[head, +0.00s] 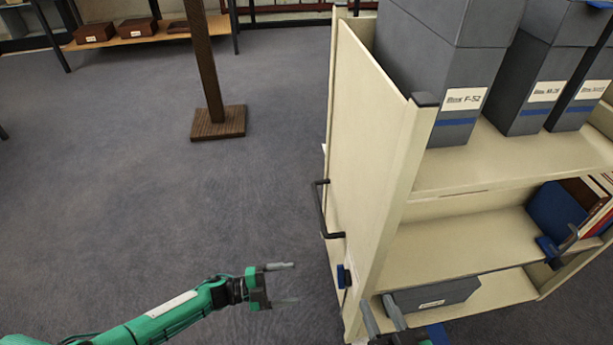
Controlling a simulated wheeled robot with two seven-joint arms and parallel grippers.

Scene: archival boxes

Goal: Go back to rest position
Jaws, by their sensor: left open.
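My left gripper (288,283) is at the end of the green arm that comes in from the lower left. Its two fingers are apart with nothing between them, above the carpet and left of the cart. My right gripper (383,308) shows only partly at the bottom edge, by the cart's lower front corner. Its grey fingers point up beside a dark grey box (440,296) low in the cart. Whether they touch the box or hold anything is unclear.
A cream shelf cart (372,150) fills the right side, with a black side handle (323,212). Upright grey archival boxes (464,100) stand on its top shelf. A wooden post (206,65) and a low shelf (135,38) are further back. Carpet (120,200) on the left is clear.

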